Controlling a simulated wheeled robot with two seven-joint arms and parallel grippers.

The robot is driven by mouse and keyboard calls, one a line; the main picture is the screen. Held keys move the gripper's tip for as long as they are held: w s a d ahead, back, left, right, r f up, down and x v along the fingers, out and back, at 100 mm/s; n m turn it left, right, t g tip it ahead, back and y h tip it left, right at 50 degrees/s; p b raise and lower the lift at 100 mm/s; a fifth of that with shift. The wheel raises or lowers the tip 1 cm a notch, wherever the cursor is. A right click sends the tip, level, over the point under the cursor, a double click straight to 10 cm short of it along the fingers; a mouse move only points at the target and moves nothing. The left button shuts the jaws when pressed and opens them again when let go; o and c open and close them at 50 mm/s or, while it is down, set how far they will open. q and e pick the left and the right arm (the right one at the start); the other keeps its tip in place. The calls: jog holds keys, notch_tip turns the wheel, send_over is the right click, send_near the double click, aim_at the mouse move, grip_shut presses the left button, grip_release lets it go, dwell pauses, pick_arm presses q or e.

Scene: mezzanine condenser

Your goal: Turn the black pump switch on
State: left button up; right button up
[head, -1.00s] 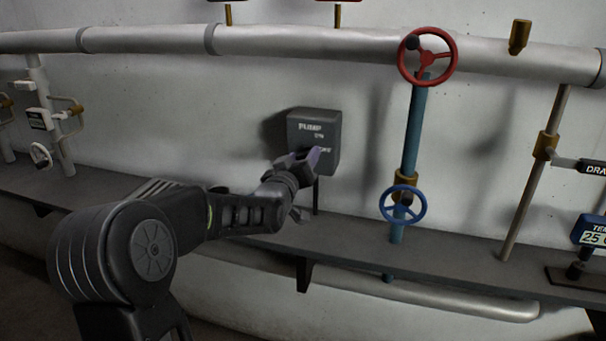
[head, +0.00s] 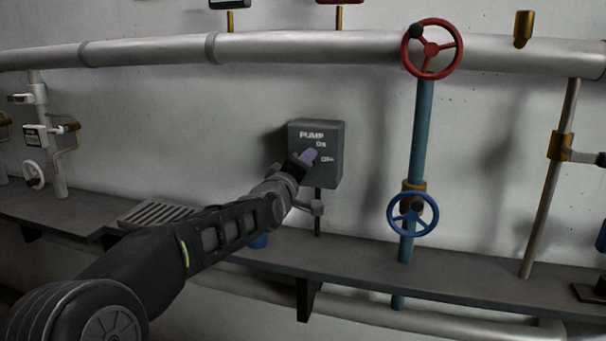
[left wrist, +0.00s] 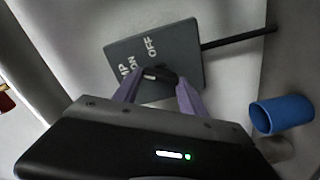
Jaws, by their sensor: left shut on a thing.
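The grey pump box (head: 333,140) with the lettering PUMP, ON and OFF is mounted above the shelf in the head view. It also shows in the left wrist view (left wrist: 185,45). My left gripper (left wrist: 160,84) has its purple fingers on either side of the small black switch (left wrist: 157,73) on the box front, shut on it. In the head view my left gripper (head: 308,157) hides the switch, and the ON and OFF lettering shows beside the fingers. I cannot tell which label the switch points to. My right gripper is not in view.
A blue cup (left wrist: 283,114) stands on the shelf below the box. A red valve wheel (head: 432,49) and a blue valve wheel (head: 413,214) sit on the blue pipe to the right. A grate (head: 158,213) lies on the shelf at left.

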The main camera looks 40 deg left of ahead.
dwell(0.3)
pick_arm(q)
jog(key=o, duration=1.4)
jog(key=shift+c, duration=0.2)
jog(key=shift+s, duration=0.1)
jog(key=v, duration=0.7)
jog(key=shift+s+d, duration=0.15)
jog(key=shift+s, duration=0.15)
